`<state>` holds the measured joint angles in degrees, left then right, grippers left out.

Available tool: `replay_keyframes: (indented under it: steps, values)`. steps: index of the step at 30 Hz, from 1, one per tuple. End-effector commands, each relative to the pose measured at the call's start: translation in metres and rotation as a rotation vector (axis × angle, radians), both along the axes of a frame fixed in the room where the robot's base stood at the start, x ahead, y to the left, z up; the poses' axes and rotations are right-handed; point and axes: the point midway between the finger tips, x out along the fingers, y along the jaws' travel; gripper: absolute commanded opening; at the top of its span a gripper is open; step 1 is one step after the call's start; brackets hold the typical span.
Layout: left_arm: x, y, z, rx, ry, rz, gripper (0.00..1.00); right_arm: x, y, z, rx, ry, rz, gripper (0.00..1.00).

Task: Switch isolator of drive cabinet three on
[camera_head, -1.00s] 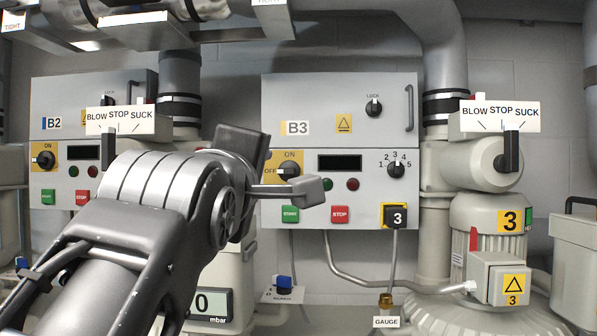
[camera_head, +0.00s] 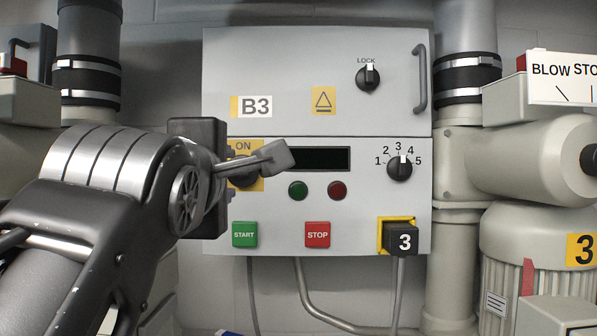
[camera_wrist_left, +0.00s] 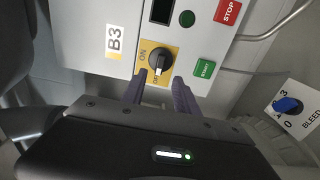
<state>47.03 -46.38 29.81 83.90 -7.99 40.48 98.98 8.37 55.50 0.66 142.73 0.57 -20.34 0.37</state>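The B3 drive cabinet (camera_head: 316,70) fills the middle of the head view. Its isolator is a black rotary knob on a yellow plate (camera_head: 254,182), largely hidden there by my left arm. In the left wrist view the isolator knob (camera_wrist_left: 161,59) shows clearly, its pale handle lined up toward the OFF mark. My left gripper (camera_head: 233,172) is at the plate's left side in the head view. In the wrist view its two fingers (camera_wrist_left: 159,91) are apart, one toward each side of the knob, with nothing visibly gripped. Contact with the knob cannot be told. My right gripper is out of view.
Below the isolator are the green START button (camera_head: 244,234) and red STOP button (camera_head: 317,234). A five-position selector (camera_head: 400,168) and LOCK knob (camera_head: 368,77) sit to the right. Pipes flank the cabinet.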

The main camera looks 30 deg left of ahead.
Motion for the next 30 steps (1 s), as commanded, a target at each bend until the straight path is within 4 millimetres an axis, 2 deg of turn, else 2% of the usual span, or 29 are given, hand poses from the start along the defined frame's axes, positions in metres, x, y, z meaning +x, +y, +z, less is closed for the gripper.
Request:
replay_keyframes:
  steps: [8, 22, 30]
  values:
    - [0.007, 0.004, 0.001, 0.000, 0.001, 0.000, 0.36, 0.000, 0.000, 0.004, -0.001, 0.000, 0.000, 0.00]
    - [0.063, 0.035, 0.002, 0.000, 0.002, 0.001, 0.36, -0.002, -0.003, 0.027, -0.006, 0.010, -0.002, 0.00]
    - [0.069, 0.038, 0.000, 0.001, 0.000, 0.000, 0.36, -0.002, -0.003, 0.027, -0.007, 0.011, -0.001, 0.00]
